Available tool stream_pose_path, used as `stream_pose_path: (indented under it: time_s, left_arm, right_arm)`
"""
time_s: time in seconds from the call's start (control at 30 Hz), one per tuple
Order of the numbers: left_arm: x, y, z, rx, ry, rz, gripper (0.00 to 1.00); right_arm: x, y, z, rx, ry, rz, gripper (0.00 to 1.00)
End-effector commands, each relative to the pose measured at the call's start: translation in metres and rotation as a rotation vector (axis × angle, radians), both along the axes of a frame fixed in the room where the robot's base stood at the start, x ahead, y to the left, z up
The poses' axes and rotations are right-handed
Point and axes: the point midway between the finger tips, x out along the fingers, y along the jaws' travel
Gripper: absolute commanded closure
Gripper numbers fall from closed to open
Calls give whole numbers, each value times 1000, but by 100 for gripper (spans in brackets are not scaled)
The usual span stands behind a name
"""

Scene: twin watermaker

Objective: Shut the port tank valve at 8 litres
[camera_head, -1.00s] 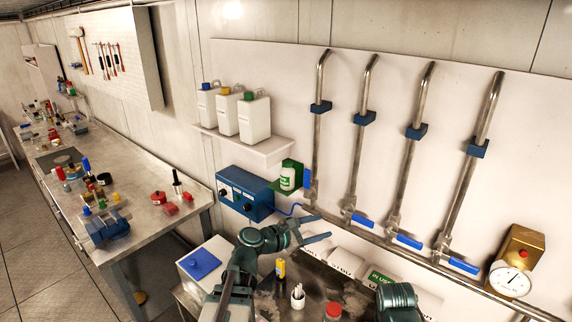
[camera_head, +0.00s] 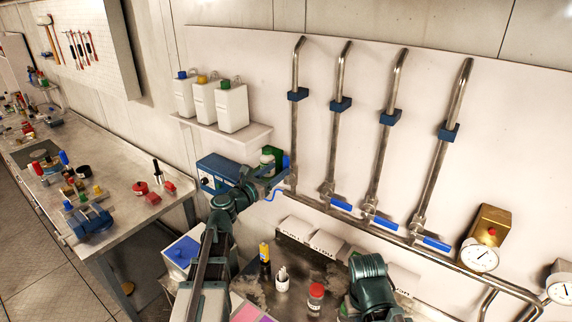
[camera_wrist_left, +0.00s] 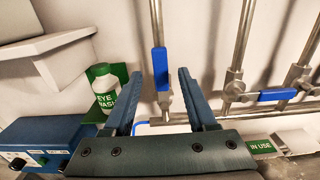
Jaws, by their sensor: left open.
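Several steel pipes with valves stand against the white wall panel. The leftmost valve's blue lever (camera_head: 286,162) points upright along its pipe; the other blue levers, such as the second valve's lever (camera_head: 341,205), lie roughly sideways. Which valve is the port tank's I cannot tell. My left gripper (camera_head: 273,179) is open and empty, close to the leftmost lever. In the left wrist view its two fingers (camera_wrist_left: 158,78) stand either side of that upright lever (camera_wrist_left: 160,68), with a gap on both sides. My right arm shows at the bottom; its gripper is out of view.
A green-and-white eye wash bottle (camera_wrist_left: 104,88) stands on a green holder just left of my left gripper. A blue box (camera_head: 216,172) and a shelf (camera_head: 225,134) with white jugs are near. A brass box with a dial (camera_head: 480,257) is at right. Bottles stand on the bench below.

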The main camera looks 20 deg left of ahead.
Motion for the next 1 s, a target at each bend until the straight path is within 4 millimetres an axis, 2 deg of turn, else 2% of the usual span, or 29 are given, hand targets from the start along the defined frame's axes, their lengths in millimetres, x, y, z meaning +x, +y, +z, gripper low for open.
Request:
stream_pose_path:
  time_s: [0.03,0.1,0.3,0.77,1.0]
  left_arm:
    - [13,-3,0,0,0,-3,43]
    - [23,-7,0,0,0,-2,43]
    - [44,-15,0,1,0,-1,43]
    - [50,-19,0,1,0,-1,43]
    - [50,-19,0,1,0,-1,86]
  right_arm:
    - [0,0,0,0,0,0,100]
    - [0,0,0,0,0,0,100]
    - [0,0,0,0,0,0,100]
    - [0,0,0,0,0,0,100]
    - [0,0,0,0,0,0,100]
